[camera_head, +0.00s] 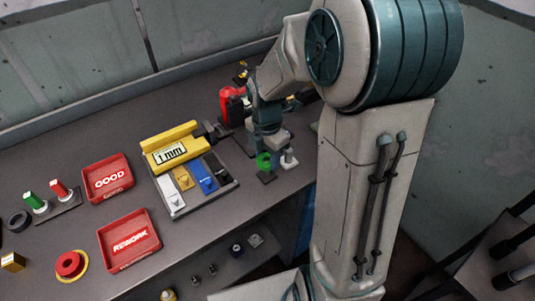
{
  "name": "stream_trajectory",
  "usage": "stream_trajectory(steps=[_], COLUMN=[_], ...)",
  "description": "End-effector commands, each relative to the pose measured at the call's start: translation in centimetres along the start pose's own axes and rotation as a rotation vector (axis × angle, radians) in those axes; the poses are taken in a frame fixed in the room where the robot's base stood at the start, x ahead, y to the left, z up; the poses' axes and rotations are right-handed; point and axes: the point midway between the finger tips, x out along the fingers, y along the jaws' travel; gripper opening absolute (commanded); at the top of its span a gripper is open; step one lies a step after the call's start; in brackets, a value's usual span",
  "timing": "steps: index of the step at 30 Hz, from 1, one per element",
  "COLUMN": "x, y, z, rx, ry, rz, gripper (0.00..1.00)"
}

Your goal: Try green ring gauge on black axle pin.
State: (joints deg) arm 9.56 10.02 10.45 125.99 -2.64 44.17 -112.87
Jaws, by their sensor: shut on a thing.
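The green ring gauge (264,160) is at the front right of the workbench, just under my gripper (267,152). My gripper points down and is shut on the ring; its fingertips are small and partly hidden here. A dark square base (267,177) lies directly below the ring in the picture. The black axle pin itself cannot be made out clearly; it may be hidden by the ring and the gripper. I cannot tell whether the ring is around a pin or above it. A grey-white pin (289,158) on another dark base stands just right of the ring.
Red GOOD (108,195) and REWORK (112,263) trays lie farther left. The bench edge is close in front.

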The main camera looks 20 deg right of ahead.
Motion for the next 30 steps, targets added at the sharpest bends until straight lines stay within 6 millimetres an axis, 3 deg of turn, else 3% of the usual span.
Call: stream_trajectory(steps=[30], x=[1.06], y=[0.01], z=[-0.01], rx=[0.0], ry=[0.0], rz=[0.0], gripper=[0.18])
